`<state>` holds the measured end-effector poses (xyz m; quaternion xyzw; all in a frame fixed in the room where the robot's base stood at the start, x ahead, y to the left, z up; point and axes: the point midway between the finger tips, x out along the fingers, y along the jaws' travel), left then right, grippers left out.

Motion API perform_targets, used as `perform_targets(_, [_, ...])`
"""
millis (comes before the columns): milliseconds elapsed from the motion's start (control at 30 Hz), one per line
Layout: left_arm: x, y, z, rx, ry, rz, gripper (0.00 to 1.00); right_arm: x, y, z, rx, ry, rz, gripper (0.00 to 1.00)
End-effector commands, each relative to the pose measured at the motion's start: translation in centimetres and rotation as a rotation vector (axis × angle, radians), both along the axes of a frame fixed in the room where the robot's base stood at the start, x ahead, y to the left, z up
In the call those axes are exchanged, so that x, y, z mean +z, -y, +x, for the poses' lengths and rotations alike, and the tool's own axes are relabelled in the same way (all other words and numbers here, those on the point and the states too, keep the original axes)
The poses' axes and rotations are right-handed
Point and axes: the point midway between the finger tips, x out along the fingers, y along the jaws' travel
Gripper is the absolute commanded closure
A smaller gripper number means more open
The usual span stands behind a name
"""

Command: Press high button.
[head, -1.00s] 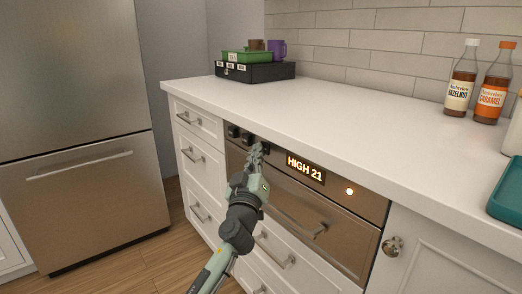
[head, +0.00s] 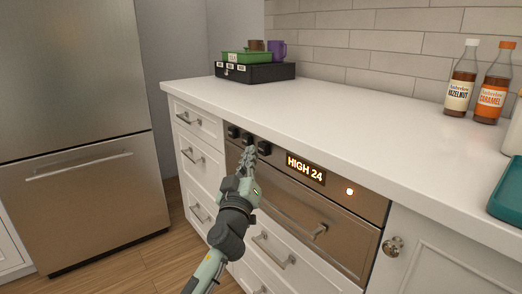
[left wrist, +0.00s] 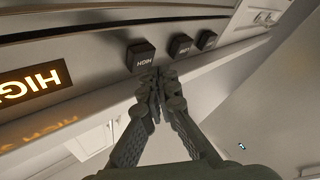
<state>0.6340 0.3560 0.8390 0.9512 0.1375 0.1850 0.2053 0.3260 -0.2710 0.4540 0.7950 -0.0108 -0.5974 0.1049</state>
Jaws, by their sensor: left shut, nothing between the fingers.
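The high button (head: 264,147) is the dark square button nearest the display on the drawer appliance front. In the left wrist view its label reads HIGH, upside down (left wrist: 141,57). The display (head: 306,169) is lit and reads HIGH 24. My left gripper (head: 250,154) is shut and empty, with its tips just in front of the button row. In the left wrist view its fingertips (left wrist: 157,74) overlap the lower edge of the high button's area; I cannot tell whether they touch it. My right gripper is in no view.
Two more dark buttons (head: 233,131) (head: 246,138) sit left of the high button. The appliance handle (head: 319,231) sticks out below. The white counter (head: 270,108) overhangs the panel. A fridge (head: 80,130) stands left.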

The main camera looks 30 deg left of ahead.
Motion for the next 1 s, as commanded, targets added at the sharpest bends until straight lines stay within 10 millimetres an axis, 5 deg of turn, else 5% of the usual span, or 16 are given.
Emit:
perform_targets(300, [0.0, -0.1, -0.2, 0.000, 0.000, -0.001, 1.00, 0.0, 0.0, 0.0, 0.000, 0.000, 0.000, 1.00])
perform_targets(1000, [0.0, -1.9, -4.7, 0.000, 0.000, 0.000, 1.00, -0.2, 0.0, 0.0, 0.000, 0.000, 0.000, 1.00])
